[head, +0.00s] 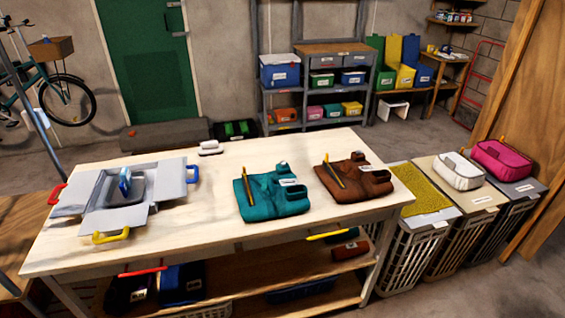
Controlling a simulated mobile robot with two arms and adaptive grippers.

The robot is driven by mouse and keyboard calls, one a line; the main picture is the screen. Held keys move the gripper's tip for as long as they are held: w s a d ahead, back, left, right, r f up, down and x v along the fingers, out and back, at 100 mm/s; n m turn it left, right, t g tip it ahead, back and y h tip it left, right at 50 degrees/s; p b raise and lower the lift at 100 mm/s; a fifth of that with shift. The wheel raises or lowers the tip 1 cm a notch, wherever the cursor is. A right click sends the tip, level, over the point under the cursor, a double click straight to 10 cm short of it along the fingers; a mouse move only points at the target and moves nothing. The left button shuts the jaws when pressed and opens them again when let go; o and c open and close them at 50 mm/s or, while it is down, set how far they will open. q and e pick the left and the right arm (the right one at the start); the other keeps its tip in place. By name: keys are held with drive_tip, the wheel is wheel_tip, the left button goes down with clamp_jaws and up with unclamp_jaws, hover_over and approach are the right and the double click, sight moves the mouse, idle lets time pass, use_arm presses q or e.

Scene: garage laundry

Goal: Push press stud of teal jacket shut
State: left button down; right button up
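The teal jacket (262,205) lies folded flat on the middle of the pale wooden table (190,230). A dark and yellow strip runs along its left part. A small pale piece (283,166) is at its top edge, and a white label (288,182) lies below that. The press stud is too small to make out, so I cannot tell whether it is open or shut. A similar brown jacket (345,190) lies to its right, apart from it. Neither of my grippers is in view.
A grey open-flapped box (115,218) with red, blue and yellow handles stands on the table's left. A small white object (210,147) lies near the back edge. Laundry hampers (410,245) stand against the right side. The table's front middle is clear.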

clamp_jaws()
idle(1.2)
